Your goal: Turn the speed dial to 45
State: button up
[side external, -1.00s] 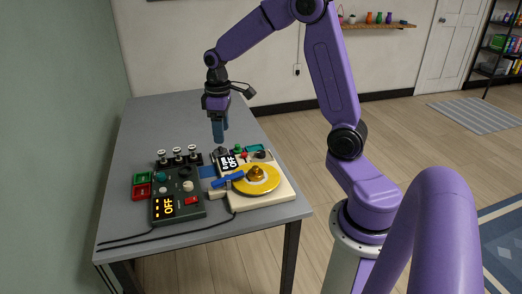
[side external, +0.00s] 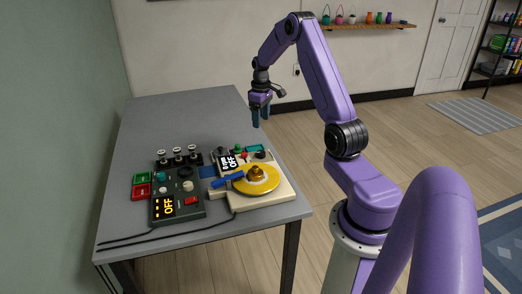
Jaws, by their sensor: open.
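A cream turntable unit (side external: 274,197) with a yellow disc (side external: 262,181) and a blue bar sits near the table's right edge. Its small display (side external: 229,162) appears to read OFF, and small controls line its back edge. A dark green control box (side external: 178,211) to its left has an orange OFF display (side external: 167,205), several knobs and a red switch. Which knob is the speed dial, and its setting, cannot be told. My gripper (side external: 260,118) is open and empty, pointing down, raised behind the turntable unit by the table's right edge. It touches nothing.
Red and green blocks (side external: 142,185) lie left of the control box. A black rack with several silver-topped posts (side external: 178,156) stands behind it. Dark cables run off the table's left front. The back of the grey table (side external: 180,115) is clear.

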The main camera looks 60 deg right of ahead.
aim_at(261, 152)
notch_tip(261, 152, down, 15)
jog(key=shift+r, duration=0.2)
jog(key=shift+c, duration=0.3)
jog(key=c, duration=1)
